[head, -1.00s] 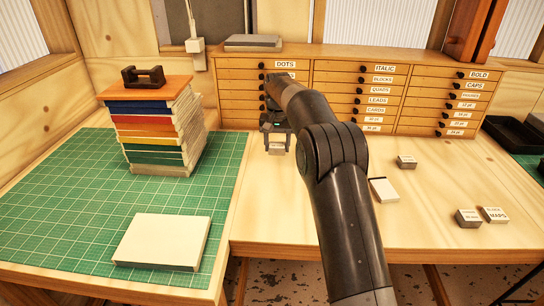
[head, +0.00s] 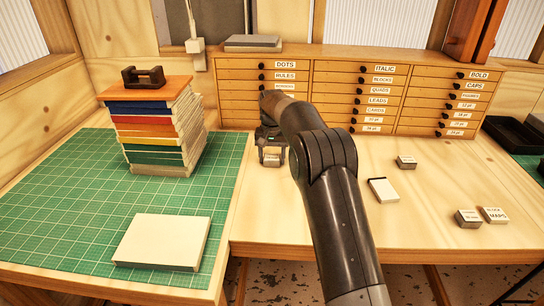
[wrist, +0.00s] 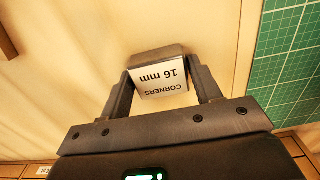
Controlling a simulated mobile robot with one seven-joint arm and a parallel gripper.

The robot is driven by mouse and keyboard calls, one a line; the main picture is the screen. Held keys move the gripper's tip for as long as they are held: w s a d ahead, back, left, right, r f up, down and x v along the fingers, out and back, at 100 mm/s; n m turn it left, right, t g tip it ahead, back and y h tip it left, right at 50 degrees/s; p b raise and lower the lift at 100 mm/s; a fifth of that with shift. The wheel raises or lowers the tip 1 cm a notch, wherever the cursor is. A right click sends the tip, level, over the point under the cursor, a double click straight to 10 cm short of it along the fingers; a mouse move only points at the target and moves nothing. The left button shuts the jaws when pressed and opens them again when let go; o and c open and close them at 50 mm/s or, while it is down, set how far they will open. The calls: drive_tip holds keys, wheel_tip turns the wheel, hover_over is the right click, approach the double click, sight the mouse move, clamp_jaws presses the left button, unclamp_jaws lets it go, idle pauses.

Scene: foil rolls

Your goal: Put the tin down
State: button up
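The tin is a small grey box (wrist: 158,53) with a white label reading "CORNERS 16 mm", upside down in the wrist view. It sits between the two fingers of my gripper (wrist: 161,78), which is shut on it. In the head view the tin (head: 272,161) shows below my gripper (head: 271,150), over the left part of the wooden bench top (head: 300,235), in front of the drawer cabinet. I cannot tell whether its underside touches the wood.
The green cutting mat (head: 60,190) lies left, with a book stack (head: 158,130) and a cream block (head: 163,240). Small labelled boxes (head: 383,190), (head: 406,162), (head: 468,218), (head: 494,215) stand to the right. The drawer cabinet (head: 340,95) closes off the back. Bare wood surrounds the tin.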

sight(272, 157)
drive_tip(key=o, duration=0.3)
wheel_tip(272, 157, up, 12)
drive_tip(key=s+d+r+t, duration=0.1)
drive_tip(key=s+d+r, duration=0.6)
drive_tip(key=s, duration=0.3)
drive_tip(key=s+d+r+t, duration=0.2)
drive_tip(key=s+d+r, duration=0.45)
drive_tip(key=s, duration=0.35)
drive_tip(key=s+d+f+t, duration=0.1)
drive_tip(key=s+d+f, duration=0.1)
drive_tip(key=s, duration=0.7)
drive_tip(key=s+d+f, duration=0.3)
drive_tip(key=s+f, duration=0.1)
drive_tip(key=s, duration=0.5)
drive_tip(key=s+d+f+t, duration=0.1)
drive_tip(key=s+f, duration=0.3)
drive_tip(key=s, duration=0.5)
drive_tip(key=shift+d+t, duration=0.3)
drive_tip(key=shift+d, duration=0.45)
